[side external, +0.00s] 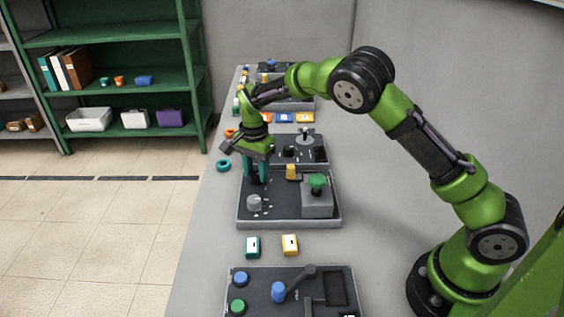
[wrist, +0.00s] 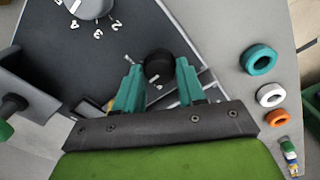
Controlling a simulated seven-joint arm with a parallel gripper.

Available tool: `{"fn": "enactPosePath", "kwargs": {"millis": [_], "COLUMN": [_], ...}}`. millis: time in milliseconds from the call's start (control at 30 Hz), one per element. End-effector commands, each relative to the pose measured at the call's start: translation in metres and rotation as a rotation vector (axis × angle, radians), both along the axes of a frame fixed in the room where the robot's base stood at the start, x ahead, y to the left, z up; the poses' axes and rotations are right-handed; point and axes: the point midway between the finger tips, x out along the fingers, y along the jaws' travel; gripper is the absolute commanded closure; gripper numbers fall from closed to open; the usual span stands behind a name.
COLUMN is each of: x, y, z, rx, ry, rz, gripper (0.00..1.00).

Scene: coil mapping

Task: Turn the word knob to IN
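A black round knob (wrist: 158,67) sits on the dark panel between my gripper's teal fingers in the wrist view. A small pale mark shows on the panel beside it, too small to read. My gripper (side external: 256,181) points down at the back left part of this panel (side external: 272,211) in the side view. In the wrist view my gripper (wrist: 159,66) has one finger on each side of the knob, very close to it. I cannot tell whether they touch it. The fingers hide the knob in the side view.
A grey knob (side external: 254,202) with numbers around it is on the same panel, near the fingers. A grey box with a green knob (side external: 317,181) stands to the right. Other panels lie in front (side external: 315,300) and behind. Coloured rings (wrist: 261,59) lie on the table.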

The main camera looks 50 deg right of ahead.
Motion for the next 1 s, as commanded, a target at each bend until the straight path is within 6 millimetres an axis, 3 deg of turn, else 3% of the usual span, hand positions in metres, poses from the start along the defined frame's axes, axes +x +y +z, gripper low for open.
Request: {"fn": "enactPosePath", "kwargs": {"millis": [33, 200, 567, 1000], "x": [0.0001, 0.0001, 0.0004, 0.0007], "y": [0.0000, -0.0001, -0.0006, -0.0003], "z": [0.0003, 0.0005, 0.0011, 0.0015], "rx": [0.000, 0.000, -0.001, 0.000], "ry": [0.000, 0.000, -0.001, -0.001], "rz": [0.000, 0.000, 0.063, 0.397], "gripper": [0.69, 0.95, 0.96, 0.96]}}
